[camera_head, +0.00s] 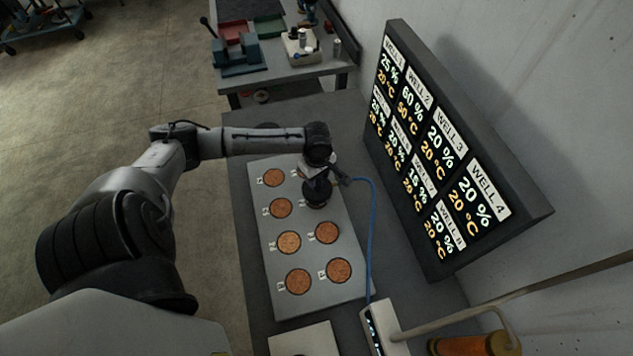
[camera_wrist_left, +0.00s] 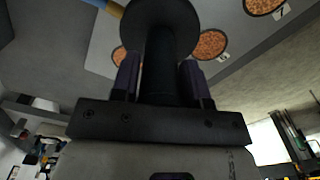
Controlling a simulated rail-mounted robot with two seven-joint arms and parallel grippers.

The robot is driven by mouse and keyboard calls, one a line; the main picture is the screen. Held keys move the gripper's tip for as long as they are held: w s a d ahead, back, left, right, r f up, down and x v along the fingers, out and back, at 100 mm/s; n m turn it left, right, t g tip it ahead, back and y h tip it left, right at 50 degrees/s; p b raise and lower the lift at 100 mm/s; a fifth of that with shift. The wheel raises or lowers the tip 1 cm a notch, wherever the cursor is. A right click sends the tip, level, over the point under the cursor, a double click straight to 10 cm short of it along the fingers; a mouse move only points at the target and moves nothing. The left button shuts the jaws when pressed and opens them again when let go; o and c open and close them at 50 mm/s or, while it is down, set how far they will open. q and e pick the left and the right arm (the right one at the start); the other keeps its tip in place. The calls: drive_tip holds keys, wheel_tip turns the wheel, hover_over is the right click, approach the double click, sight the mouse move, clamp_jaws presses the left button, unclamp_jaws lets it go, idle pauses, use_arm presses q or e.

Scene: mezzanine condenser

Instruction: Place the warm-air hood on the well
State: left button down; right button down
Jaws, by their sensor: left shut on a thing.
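The warm-air hood (camera_head: 317,193) is a dark round piece over the right row of the grey well plate (camera_head: 268,228). My left gripper (camera_head: 318,173) is shut on it from above. In the left wrist view the hood (camera_wrist_left: 158,25) shows as a dark disc with a stem between the two fingers of my left gripper (camera_wrist_left: 160,80). Six wells with orange-brown granules show, such as this one (camera_head: 326,232) nearest the hood. Hood and arm hide the far part of the right row. I cannot tell whether the hood touches the plate. My right gripper is out of view.
A blue hose (camera_head: 373,230) runs from the hood area to a white device (camera_head: 382,328). A cluttered bench (camera_head: 290,73) stands behind.

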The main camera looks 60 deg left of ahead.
sight(317, 182)
use_arm(q)
drive_tip(key=shift+a+f, duration=0.2)
drive_tip(key=shift+a, duration=0.1)
drive_tip(key=shift+f, duration=1.95)
drive_tip(key=c, duration=0.6)
unclamp_jaws()
drive_tip(key=shift+f, duration=0.15)
